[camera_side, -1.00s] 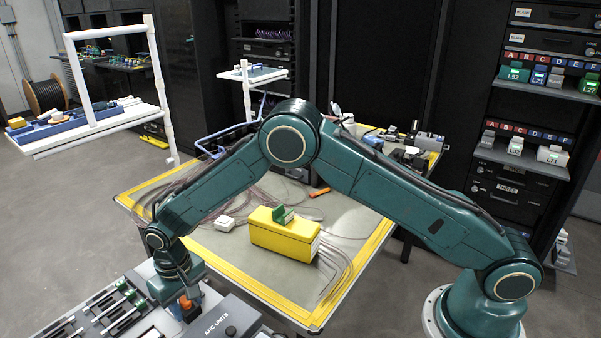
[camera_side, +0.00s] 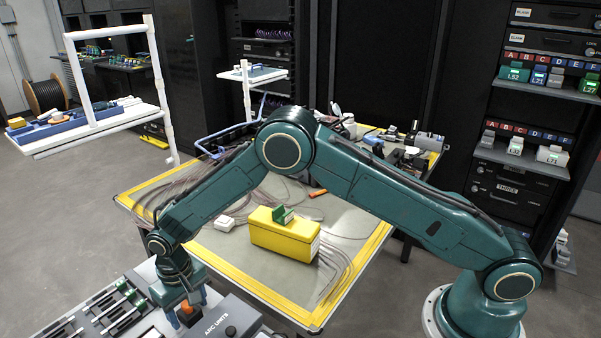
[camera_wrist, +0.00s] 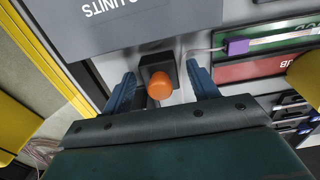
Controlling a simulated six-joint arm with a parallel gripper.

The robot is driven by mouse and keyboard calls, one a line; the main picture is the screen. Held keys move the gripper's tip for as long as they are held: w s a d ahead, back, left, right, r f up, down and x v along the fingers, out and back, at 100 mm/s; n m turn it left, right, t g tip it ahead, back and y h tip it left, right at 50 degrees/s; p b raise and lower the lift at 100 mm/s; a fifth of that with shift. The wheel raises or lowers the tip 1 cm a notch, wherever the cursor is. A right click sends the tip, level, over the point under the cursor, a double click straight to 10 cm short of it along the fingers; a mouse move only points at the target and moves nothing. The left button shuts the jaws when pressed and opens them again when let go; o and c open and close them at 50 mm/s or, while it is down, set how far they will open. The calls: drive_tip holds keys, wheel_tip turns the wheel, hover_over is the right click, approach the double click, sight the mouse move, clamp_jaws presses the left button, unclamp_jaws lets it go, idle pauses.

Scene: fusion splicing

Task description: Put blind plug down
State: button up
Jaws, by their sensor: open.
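The blind plug seems to be the orange-capped piece (camera_wrist: 160,84) in the wrist view. It stands in or on a dark square block (camera_wrist: 158,64) on the light panel; I cannot tell how deep it sits. My gripper (camera_wrist: 160,73) is open, with one blue finger on each side of the plug and a visible gap to both. In the side view, the orange cap (camera_side: 186,313) shows just under my gripper (camera_side: 190,301), beside the arc units box (camera_side: 228,320).
In the wrist view, a purple-ended piece (camera_wrist: 237,47) lies right of the fingers, by green and red strips. A yellow round thing (camera_wrist: 305,75) is at the right edge. In the side view, a yellow box (camera_side: 283,238) stands on the table behind.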

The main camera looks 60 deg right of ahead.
sight(186, 303)
drive_tip(key=shift+r, duration=0.1)
wheel_tip(186, 303, up, 12)
idle(0.7)
idle(0.4)
